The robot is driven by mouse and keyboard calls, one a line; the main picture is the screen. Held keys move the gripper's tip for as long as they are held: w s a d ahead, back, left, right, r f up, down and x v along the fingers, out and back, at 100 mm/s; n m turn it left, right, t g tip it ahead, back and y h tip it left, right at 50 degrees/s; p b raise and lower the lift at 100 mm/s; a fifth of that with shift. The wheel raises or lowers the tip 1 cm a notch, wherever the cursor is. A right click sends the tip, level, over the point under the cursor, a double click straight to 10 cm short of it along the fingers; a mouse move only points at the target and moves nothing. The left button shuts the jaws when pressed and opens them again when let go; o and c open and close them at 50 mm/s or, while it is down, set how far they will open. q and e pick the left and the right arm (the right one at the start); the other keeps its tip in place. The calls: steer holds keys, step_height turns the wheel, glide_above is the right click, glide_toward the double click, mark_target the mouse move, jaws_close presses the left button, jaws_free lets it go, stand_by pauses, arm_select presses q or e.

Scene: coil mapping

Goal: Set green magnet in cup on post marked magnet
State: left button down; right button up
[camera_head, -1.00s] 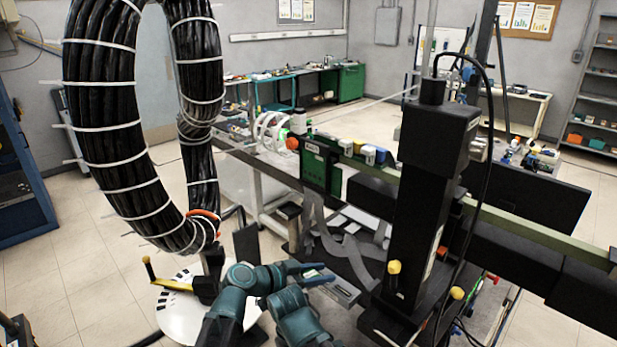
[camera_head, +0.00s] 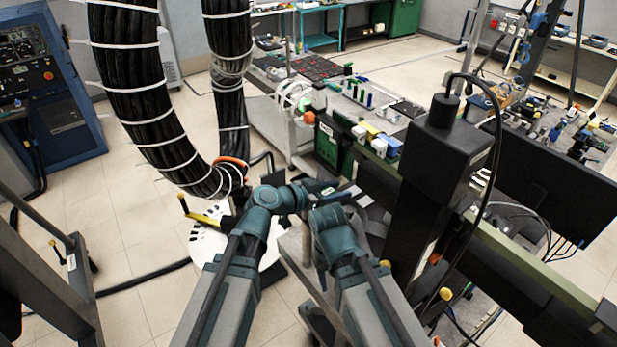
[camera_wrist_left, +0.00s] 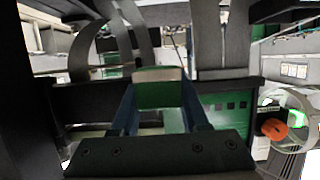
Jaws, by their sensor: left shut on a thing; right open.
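My left gripper (camera_wrist_left: 160,105) is shut on a green block with a pale end band, the green magnet (camera_wrist_left: 161,91), held between its two blue fingers. In the head view the left gripper (camera_head: 322,187) reaches right, above and behind my right wrist. My right gripper (camera_head: 342,200) is lower, close beside it and largely hidden by its own arm. I cannot make out a cup or a post marked magnet.
A green rail with small coloured blocks (camera_head: 377,143) runs toward lower right, with a green labelled box (camera_head: 328,150) by it. A black column (camera_head: 440,175) stands right of the grippers. Thick banded cables (camera_head: 145,100) hang at left. A yellow-handled crank (camera_head: 203,216) stands over a white disc.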

arm_select(q)
steer(key=w+a, duration=0.2)
steer(key=w, duration=0.1)
steer(key=w+a, duration=0.2)
steer(key=w, duration=0.2)
steer(key=w+a+f+b, duration=0.1)
steer(key=w+a, duration=0.1)
steer(key=w, duration=0.1)
steer(key=shift+w+f, duration=0.1)
steer(key=shift+w, duration=0.25)
steer(key=shift+w, duration=0.1)
steer(key=f+b, duration=0.2)
steer(key=w+f+b, duration=0.1)
steer(key=shift+a+f+b, duration=0.3)
steer(key=shift+s+f, duration=0.1)
